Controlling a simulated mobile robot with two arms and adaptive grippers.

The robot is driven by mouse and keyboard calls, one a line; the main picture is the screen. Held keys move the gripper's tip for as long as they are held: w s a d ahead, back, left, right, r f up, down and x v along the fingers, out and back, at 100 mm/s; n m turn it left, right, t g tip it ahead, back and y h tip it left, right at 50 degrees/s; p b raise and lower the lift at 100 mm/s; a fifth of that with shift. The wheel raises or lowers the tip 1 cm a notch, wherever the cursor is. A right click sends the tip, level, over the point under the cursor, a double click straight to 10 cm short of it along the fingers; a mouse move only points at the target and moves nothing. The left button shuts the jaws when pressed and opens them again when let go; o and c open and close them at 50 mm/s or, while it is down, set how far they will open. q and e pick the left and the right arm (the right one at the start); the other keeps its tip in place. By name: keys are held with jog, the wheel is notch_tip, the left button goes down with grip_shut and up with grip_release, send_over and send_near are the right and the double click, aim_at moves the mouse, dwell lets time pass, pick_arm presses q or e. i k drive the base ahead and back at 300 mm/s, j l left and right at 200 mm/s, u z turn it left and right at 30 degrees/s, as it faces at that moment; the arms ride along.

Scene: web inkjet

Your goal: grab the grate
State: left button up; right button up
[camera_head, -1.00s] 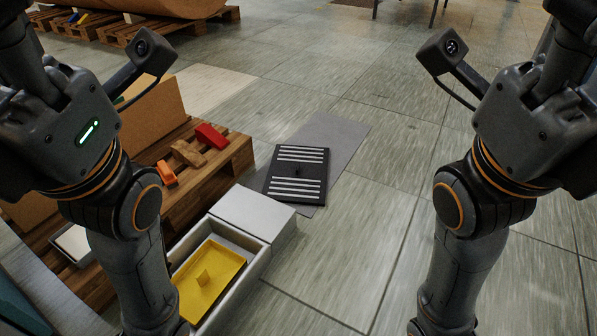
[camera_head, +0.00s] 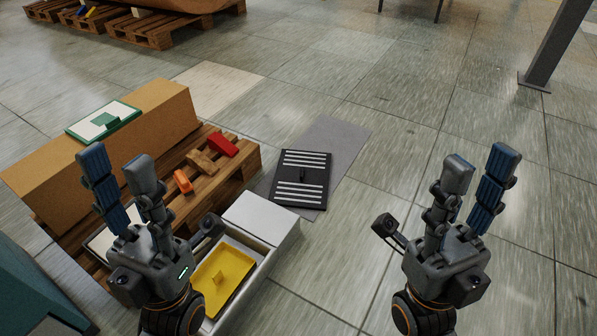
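The grate is a black rectangular plate (camera_head: 301,179) with white slot stripes and a small dark knob in its middle. It lies flat on a grey mat (camera_head: 341,150) on the floor. My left gripper (camera_head: 117,165) is open and empty, fingers pointing up, left of the grate and in front of the pallet. My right gripper (camera_head: 480,168) is open and empty, fingers up, well to the right of the grate. Neither touches anything.
A white box (camera_head: 262,213) with a yellow tray (camera_head: 224,276) stands just in front of the grate. A wooden pallet (camera_head: 233,166) at left bears a cardboard box (camera_head: 160,118), a red block (camera_head: 222,145) and other blocks.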

aim_at(301, 178)
jog(key=i+l+u, duration=0.1)
jog(key=u, duration=0.3)
jog(key=i+l+u, duration=0.1)
jog(key=u, duration=0.35)
jog(key=l+u, duration=0.2)
jog(key=u, duration=0.2)
jog(key=i+l+u, duration=0.2)
jog(key=l, duration=0.65)
jog(key=i+l+u, duration=0.25)
jog(key=l, duration=0.65)
jog(key=l+u, duration=0.2)
jog(key=l, duration=1.2)
